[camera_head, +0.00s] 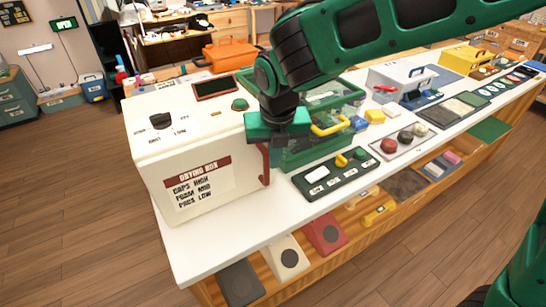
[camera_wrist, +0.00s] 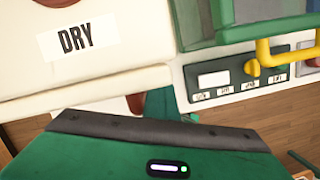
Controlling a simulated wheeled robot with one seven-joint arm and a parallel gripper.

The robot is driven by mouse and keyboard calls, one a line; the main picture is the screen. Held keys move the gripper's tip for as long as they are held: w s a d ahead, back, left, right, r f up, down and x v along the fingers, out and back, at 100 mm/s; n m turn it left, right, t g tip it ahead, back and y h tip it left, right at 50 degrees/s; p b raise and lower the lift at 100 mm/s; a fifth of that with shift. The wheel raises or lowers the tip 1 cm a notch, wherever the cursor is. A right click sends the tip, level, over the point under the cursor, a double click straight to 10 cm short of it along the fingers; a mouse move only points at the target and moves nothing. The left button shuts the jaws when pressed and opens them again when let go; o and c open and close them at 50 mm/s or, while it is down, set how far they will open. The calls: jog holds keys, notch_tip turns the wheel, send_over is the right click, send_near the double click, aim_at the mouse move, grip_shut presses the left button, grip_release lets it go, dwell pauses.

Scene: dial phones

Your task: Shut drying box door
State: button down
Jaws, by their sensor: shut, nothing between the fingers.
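The white drying box (camera_head: 195,150) stands at the left end of the white bench in the head view. It has a red "DRYING BOX" label on its front and a dial on top. A dark red handle-like part (camera_head: 265,163) shows at its right edge. The wrist view shows a white surface of the box labelled DRY (camera_wrist: 76,41). How far the door is open cannot be told. My green gripper (camera_head: 277,127) is shut and empty, at the right edge of the box. It hides part of that side. My gripper (camera_wrist: 160,148) also fills the lower wrist view.
A green clear-sided case (camera_head: 318,148) with a yellow handle (camera_head: 330,125) stands close right of my gripper. A dark switch panel (camera_head: 345,174) lies in front of it. Trays and a white box (camera_head: 400,82) crowd the bench further right. The floor in front is clear.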

jog(key=shift+w+a+r, duration=0.25)
jog(key=shift+a, duration=0.05)
jog(key=s+d+r, duration=0.4)
jog(key=s+r, duration=0.2)
jog(key=r, duration=0.3)
jog(key=d+f+m+g+h, duration=0.1)
jog(key=d+f+m+h, duration=0.1)
jog(key=d+m, duration=2.2)
jog(key=s+d+f+m+g, duration=0.1)
jog(key=s+d+f+m, duration=0.1)
jog(key=s+d+m, duration=0.6)
jog(key=s+d+f+m+y, duration=0.1)
jog(key=s+d+f+m, duration=0.1)
jog(key=s+d+m, duration=0.7)
jog(key=shift+f+m+g+y, duration=0.3)
jog(key=shift+f+m+g, duration=0.1)
jog(key=shift+m, duration=1.7)
